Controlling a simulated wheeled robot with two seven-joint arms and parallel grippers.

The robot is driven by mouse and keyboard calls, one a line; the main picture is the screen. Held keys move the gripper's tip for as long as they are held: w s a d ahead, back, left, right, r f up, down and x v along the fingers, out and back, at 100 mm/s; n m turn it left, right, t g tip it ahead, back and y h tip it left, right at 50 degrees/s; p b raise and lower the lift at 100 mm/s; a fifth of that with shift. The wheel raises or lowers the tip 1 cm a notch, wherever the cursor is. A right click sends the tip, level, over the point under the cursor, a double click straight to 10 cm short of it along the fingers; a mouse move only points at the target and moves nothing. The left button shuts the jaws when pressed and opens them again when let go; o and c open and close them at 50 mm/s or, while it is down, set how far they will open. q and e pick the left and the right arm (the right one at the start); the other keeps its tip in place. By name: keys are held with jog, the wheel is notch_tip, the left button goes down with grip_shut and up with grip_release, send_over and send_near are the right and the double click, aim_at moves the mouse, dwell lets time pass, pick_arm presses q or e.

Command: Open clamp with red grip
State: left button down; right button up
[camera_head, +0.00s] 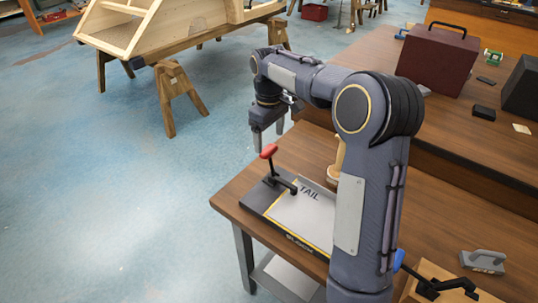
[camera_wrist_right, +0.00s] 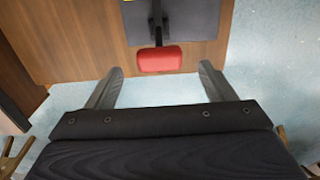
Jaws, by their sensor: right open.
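The clamp with the red grip (camera_head: 269,151) stands on a board lettered "TAIL" (camera_head: 305,217) near the table's left corner. Its dark lever slants up, with the red grip raised above the board. My right gripper (camera_head: 268,135) hangs above and just behind the red grip, fingers pointing down. In the right wrist view, the red grip (camera_wrist_right: 160,58) lies ahead of the two spread fingers (camera_wrist_right: 160,85) and roughly centred between them. The fingers are apart, with nothing between them. My left gripper is not in view.
A second clamp with a blue grip (camera_head: 399,260) is at the lower right, beside a grey tool (camera_head: 483,261). A dark red box (camera_head: 437,60) stands on the far bench. A wooden frame (camera_head: 165,25) rests on trestles at upper left. Open blue floor lies left of the table.

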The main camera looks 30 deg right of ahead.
aim_at(270, 149)
notch_tip(270, 149, down, 7)
jog(key=shift+f, duration=0.2)
dwell(0.3)
